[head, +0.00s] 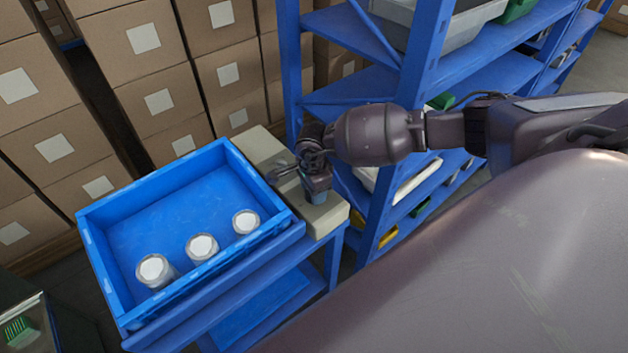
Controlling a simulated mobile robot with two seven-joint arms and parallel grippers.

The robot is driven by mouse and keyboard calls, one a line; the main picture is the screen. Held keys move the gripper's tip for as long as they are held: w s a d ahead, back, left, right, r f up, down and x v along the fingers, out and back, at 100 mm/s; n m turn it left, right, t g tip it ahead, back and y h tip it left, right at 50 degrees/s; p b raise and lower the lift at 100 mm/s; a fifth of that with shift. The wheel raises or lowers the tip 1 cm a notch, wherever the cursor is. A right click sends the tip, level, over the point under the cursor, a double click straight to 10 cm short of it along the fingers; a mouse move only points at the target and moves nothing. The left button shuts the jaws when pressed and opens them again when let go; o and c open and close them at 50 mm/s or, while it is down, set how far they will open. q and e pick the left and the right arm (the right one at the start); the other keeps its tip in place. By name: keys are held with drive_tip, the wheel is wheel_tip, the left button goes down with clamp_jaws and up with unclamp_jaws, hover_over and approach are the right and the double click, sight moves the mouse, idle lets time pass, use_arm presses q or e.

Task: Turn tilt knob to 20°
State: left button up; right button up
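My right arm reaches in from the right, and its gripper (314,178) is over a beige unit (326,217) beside a blue tray. The gripper is small and dark here, and I cannot tell whether its fingers are open or shut. A thin grey metallic part (283,171) shows just left of the gripper; I cannot tell what it is. I cannot make out a tilt knob or any angle scale; the gripper and wrist cover part of the unit. My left gripper is not in view.
The blue tray (171,190) holds three white-topped cylinders (201,247) along its near side. A blue shelf rack (426,50) with bins stands close behind and right of my arm. Stacked cardboard boxes (147,48) fill the back left.

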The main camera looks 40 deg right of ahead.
drive_tip(key=m+p, duration=0.1)
drive_tip(key=m, duration=0.4)
drive_tip(key=shift+r+m+p, duration=0.1)
drive_tip(key=shift+m+p, duration=0.2)
drive_tip(key=shift+p, duration=0.1)
drive_tip(key=m+p, duration=0.2)
drive_tip(key=m, duration=0.3)
drive_tip(key=m+p, duration=0.1)
drive_tip(key=m, duration=0.2)
drive_tip(key=m+p, duration=0.2)
drive_tip(key=m, duration=0.2)
drive_tip(key=shift+m, duration=0.3)
drive_tip(key=m+p, duration=0.2)
drive_tip(key=m, duration=0.1)
drive_tip(key=shift+m, duration=0.3)
drive_tip(key=shift+m+p, duration=0.45)
drive_tip(key=shift+m, duration=0.65)
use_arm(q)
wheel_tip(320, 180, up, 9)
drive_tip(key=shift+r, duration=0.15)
use_arm(e)
drive_tip(key=shift+m, duration=0.3)
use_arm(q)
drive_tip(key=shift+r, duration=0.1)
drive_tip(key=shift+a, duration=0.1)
